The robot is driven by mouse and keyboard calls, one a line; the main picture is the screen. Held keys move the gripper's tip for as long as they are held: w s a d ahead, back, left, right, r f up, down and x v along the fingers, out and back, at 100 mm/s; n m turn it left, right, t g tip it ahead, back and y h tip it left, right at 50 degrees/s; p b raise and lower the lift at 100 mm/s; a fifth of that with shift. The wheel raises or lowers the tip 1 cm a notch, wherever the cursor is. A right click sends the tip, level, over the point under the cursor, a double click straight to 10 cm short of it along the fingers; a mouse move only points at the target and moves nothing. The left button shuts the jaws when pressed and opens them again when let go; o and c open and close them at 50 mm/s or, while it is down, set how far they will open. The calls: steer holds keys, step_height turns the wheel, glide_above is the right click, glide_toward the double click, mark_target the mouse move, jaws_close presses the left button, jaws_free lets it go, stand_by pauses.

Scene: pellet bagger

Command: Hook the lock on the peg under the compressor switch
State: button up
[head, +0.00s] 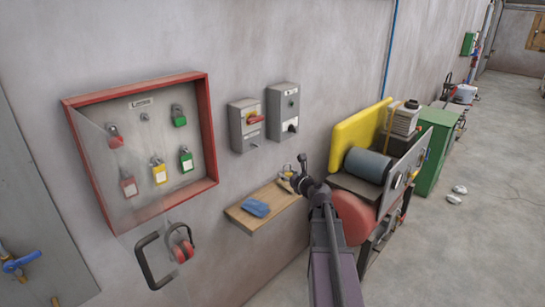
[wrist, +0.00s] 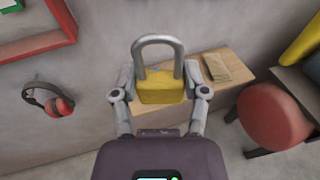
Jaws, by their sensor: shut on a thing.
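A yellow padlock (wrist: 160,90) with a grey shackle sits upright between the fingers of my gripper (wrist: 160,80) in the wrist view. The fingers are shut on its body, and the shackle loop stands up clear of them. In the head view my gripper (head: 296,174) is above the right end of a wooden shelf, and the lock is small there and partly hidden. Two grey switch boxes hang on the wall above: one with a red handle (head: 247,121), one with a black knob (head: 286,115). I cannot read which is the compressor's. A small peg (head: 254,145) shows under the left one.
The wooden shelf (head: 238,213) holds a blue cloth (head: 256,208). Left of it is a red-framed lock board (head: 212,150) with several padlocks and a clear open door. Red ear muffs (head: 182,248) hang below. A machine with a yellow guard (head: 352,140) stands right.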

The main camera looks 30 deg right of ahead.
glide_toward(254, 148)
steer(key=s+d, duration=0.1)
steer(key=d, duration=0.2)
steer(key=shift+s+a+f+y, duration=0.1)
steer(key=shift+a+f+y, duration=0.05)
steer(key=shift+y, duration=0.15)
steer(key=shift+a, duration=0.1)
steer(key=shift+w+a+f+b, duration=0.15)
steer(key=shift+w+a, duration=0.25)
steer(key=shift+w, duration=0.8)
steer(key=shift+w+a+f+b, duration=0.15)
steer(key=shift+w+a, duration=0.25)
steer(key=shift+w, duration=0.8)
steer(key=shift+w+a+f, duration=0.1)
steer(key=shift+w+a, duration=0.3)
steer(key=shift+w, duration=0.8)
steer(key=shift+w+a+f+b, duration=0.25)
steer(key=shift+w+f+b, duration=0.1)
steer(key=shift+w, duration=0.2)
steer(key=o, duration=1.2)
steer(key=shift+w+f, duration=0.1)
steer(key=shift+o, duration=0.2)
